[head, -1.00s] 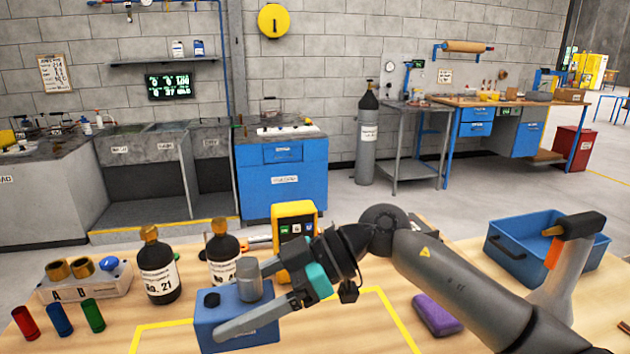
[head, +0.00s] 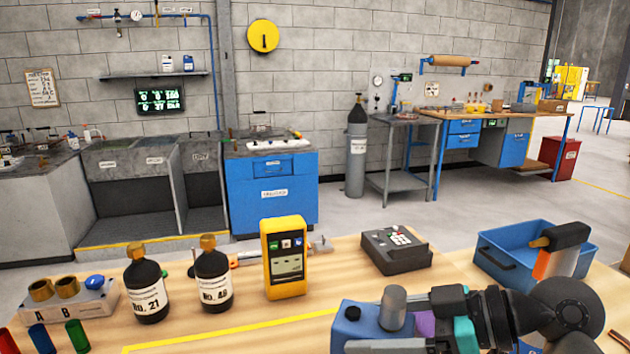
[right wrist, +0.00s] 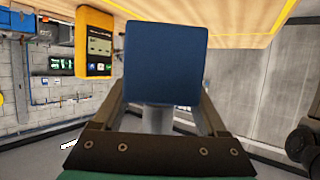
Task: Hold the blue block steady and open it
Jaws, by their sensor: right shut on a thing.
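The blue block (head: 350,318) is at the bottom of the head view, right of centre. Whether the block touches the table cannot be told. I see no opening in it. My left gripper is not in view.
Two black bottles (head: 147,290) and a yellow meter (head: 285,258) stand behind and left. A dark keypad box (head: 397,250) and a blue tray (head: 535,240) lie farther right.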

